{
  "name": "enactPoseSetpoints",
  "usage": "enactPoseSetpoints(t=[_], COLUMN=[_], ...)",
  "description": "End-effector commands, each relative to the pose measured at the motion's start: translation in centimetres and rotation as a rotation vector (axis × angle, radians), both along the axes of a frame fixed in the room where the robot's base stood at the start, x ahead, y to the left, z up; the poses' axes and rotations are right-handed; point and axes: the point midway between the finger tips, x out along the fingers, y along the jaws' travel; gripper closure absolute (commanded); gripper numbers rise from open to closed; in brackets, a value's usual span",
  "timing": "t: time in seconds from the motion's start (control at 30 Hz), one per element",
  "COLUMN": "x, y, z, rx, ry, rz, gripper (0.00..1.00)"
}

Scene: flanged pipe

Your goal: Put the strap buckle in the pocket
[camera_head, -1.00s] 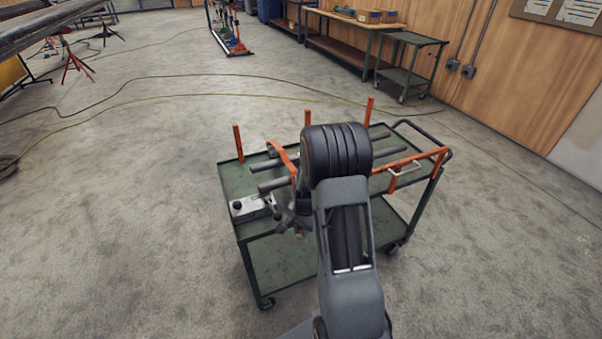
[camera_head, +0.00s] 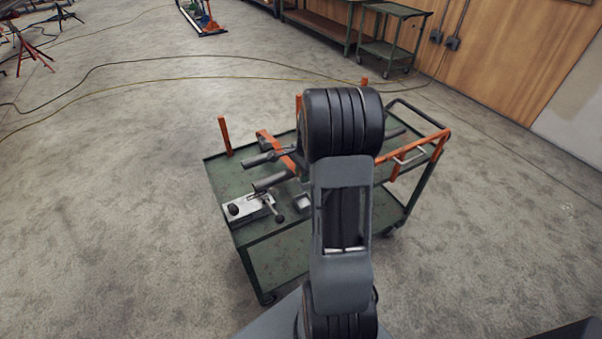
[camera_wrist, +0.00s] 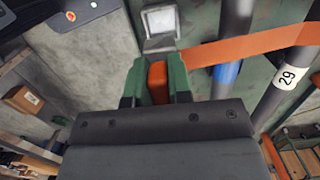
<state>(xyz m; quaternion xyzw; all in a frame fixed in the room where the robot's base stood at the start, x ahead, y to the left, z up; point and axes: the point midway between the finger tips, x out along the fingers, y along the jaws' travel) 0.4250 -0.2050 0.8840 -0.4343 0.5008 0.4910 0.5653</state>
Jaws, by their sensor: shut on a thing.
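In the wrist view my gripper (camera_wrist: 159,84) has green fingers shut on an orange block, which I take to be the strap buckle (camera_wrist: 158,80). The orange strap (camera_wrist: 250,45) runs from beside the right finger to the upper right, across the pipes. A square metal pocket (camera_wrist: 160,22) with a pale floor lies just beyond the fingertips, apart from the buckle. In the head view the pocket (camera_head: 302,202) sits on the green cart top, and the strap (camera_head: 276,145) crosses the pipes. My arm hides the gripper and buckle there.
A metal clamp block (camera_head: 248,207) with a black knob stands left of the pocket. Grey pipes (camera_head: 268,182) lie on the cart (camera_head: 225,180). An orange post (camera_head: 225,135) rises at its far left corner. One pipe (camera_wrist: 285,85) bears a label reading 29.

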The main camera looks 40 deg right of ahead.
Motion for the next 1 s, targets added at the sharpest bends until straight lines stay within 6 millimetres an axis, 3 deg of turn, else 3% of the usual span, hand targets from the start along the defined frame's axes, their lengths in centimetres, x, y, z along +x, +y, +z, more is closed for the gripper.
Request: enactPoseSetpoints(t=[0.7,1.0], x=[0.1,0.1], y=[0.1,0.1], z=[-7.0,-8.9], rx=[0.0,-0.001], ry=[0.0,-0.001], rz=[0.006,0.006], gripper=[1.0,1.0])
